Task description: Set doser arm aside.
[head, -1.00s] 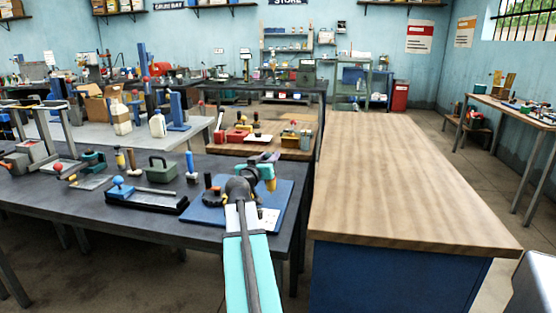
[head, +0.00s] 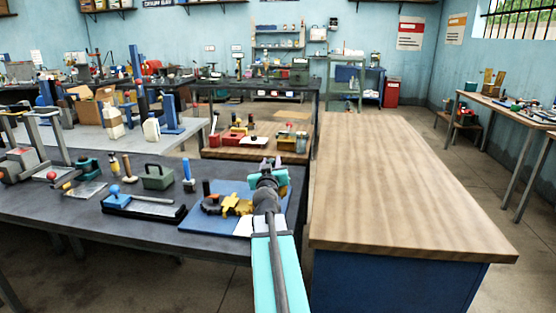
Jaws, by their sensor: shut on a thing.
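My gripper (head: 271,168) is over the far right corner of the blue mat (head: 228,187), at the right end of the dark workbench. It is shut on a small greyish piece at its tips, which I take to be the doser arm; my gripper and wrist hide most of it. A yellow fitting (head: 237,205) and a dark ring-shaped part (head: 210,205) lie on the mat, left of my arm.
A bare wooden bench top (head: 405,185) lies to the right, across a narrow gap. A wooden board (head: 220,152) with red boxes and tools is behind. A green case (head: 157,178) and a blue-knobbed black tool (head: 145,207) stand left of the mat.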

